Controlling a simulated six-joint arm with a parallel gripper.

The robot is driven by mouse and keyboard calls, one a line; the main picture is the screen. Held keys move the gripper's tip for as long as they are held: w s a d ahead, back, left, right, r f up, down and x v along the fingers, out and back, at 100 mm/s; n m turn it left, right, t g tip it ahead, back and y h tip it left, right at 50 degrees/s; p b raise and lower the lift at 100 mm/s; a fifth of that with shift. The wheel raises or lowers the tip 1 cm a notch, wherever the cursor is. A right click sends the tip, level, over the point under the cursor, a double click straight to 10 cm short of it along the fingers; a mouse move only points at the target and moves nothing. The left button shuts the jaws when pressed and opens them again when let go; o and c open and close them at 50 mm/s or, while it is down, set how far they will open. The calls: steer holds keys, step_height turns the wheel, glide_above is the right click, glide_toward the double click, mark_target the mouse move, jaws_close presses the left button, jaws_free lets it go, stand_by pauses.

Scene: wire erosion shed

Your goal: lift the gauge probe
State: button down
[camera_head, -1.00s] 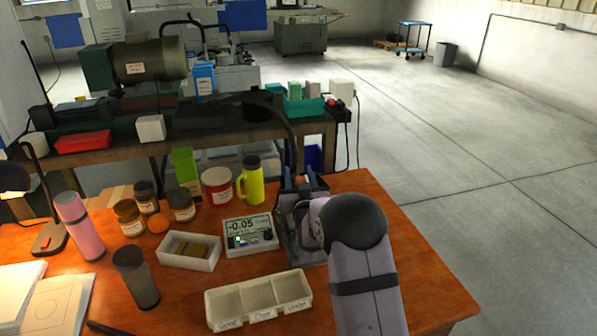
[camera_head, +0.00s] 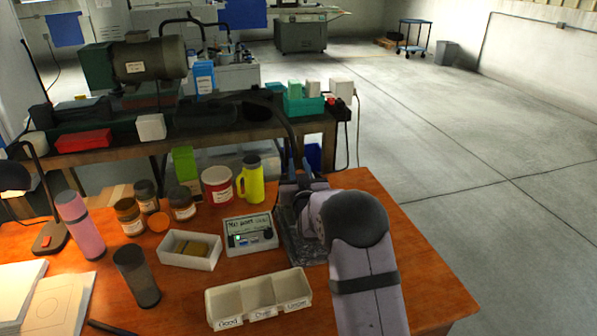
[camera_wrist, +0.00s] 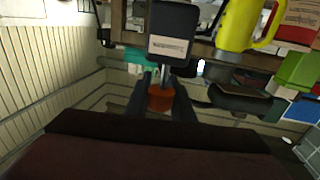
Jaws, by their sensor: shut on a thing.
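The gauge probe shows in the wrist view as a dark labelled block (camera_wrist: 172,28) with a metal stem and an orange-red knob (camera_wrist: 160,98). My gripper (camera_wrist: 161,100) has its two dark fingers on either side of this knob, closed on it. In the head view my gripper (camera_head: 293,192) is over the gauge stand's grey base (camera_head: 309,247), and my wrist hides most of the stand and probe. The gauge readout box (camera_head: 249,234) stands just left of the base, with text on its screen too small to read surely.
A three-part labelled tray (camera_head: 238,296) lies in front, and a white box (camera_head: 190,250) holds brownish pieces. A yellow bottle (camera_head: 251,180) and red-labelled jar (camera_head: 217,185) stand close behind the readout. A dark cup (camera_head: 136,277) stands left. The table's right side is clear.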

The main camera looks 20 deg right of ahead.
steer(key=shift+r, duration=0.45)
steer(key=c, duration=1.5)
jaws_free()
steer(key=shift+s+f, duration=0.1)
steer(key=shift+s, duration=0.1)
steer(key=shift+s+a+b, duration=0.2)
steer(key=shift+s+b, duration=0.1)
steer(key=shift+s, duration=0.85)
steer(key=shift+s+a+b, duration=0.15)
steer(key=shift+s+b, duration=0.1)
steer(key=shift+s, duration=0.85)
steer(key=shift+s+a+b, duration=0.2)
steer(key=shift+s+b, duration=0.1)
steer(key=shift+s, duration=0.85)
